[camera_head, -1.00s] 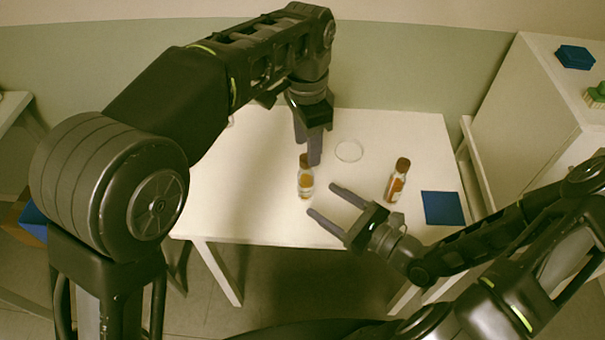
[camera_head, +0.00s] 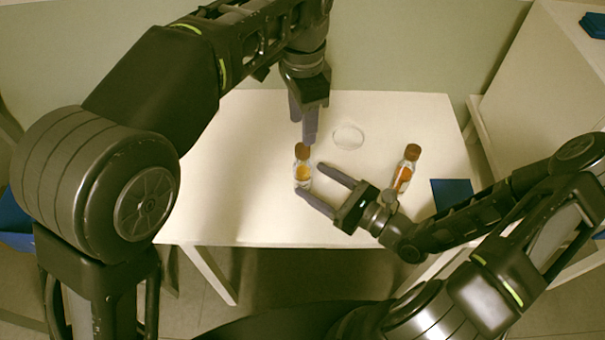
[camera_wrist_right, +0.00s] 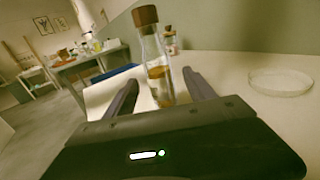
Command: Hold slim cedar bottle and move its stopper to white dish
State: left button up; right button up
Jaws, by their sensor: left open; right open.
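A clear bottle with amber contents and a brown stopper (camera_head: 302,168) stands upright on the white table, left of centre; I cannot tell from its label whether it is the cedar one. It also shows in the right wrist view (camera_wrist_right: 157,72), beyond and between the fingers. My right gripper (camera_head: 309,180) is open, its fingertips close to the bottle's lower body. It is also at the bottom of the wrist view (camera_wrist_right: 160,84). My left gripper (camera_head: 303,128) points down, open and empty, just above and behind the stopper. The clear-white round dish (camera_head: 348,136) lies empty behind and to the right.
A second stoppered bottle (camera_head: 406,168) stands at the right beside a dark blue mat (camera_head: 452,192). Another small bottle (camera_wrist_right: 171,43) shows behind the near one in the wrist view. The table (camera_head: 255,215) is clear at its front left.

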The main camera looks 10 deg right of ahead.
aim_at(294, 169)
jog(key=x, duration=0.6)
jog(key=shift+w+a, duration=0.2)
jog(key=shift+w, duration=0.1)
grip_shut()
dwell(0.4)
dwell(0.4)
